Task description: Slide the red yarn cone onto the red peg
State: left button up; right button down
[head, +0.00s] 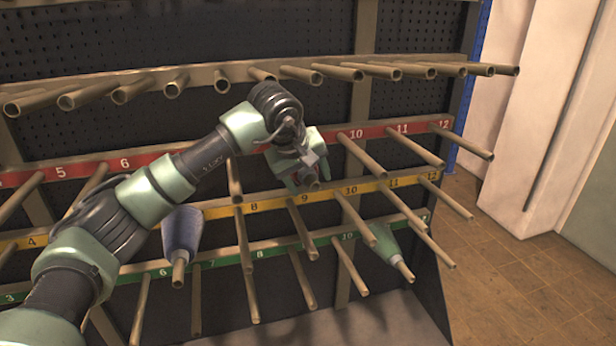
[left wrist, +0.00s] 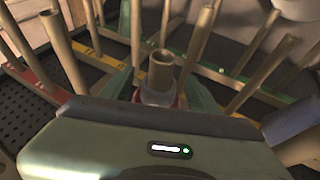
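The red yarn cone (left wrist: 179,102) shows only as a little red between my left gripper's fingers in the left wrist view. A brown peg end (left wrist: 162,66) sticks out through its pale tip, so the cone is around a peg. In the head view this peg end (head: 313,184) looks like the one in the red row between 8 and 10. My left gripper (head: 306,170) is at that peg, its green fingers close against both sides of the cone. How far along the peg the cone sits is hidden. My right gripper is not in view.
A blue cone (head: 181,232) and a green cone (head: 384,240) sit on other pegs lower down. Bare pegs stick out all around my left gripper, with a top row (head: 300,74) above it. Open floor (head: 530,270) lies right of the rack.

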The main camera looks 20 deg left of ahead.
pick_arm(q)
grip_shut()
jog(key=shift+r, duration=0.1)
jog(key=shift+w+a, duration=0.25)
jog(key=shift+w, duration=0.25)
jog(key=shift+o, duration=0.9)
grip_release()
jog(key=shift+f, duration=0.2)
jog(key=shift+s, duration=0.15)
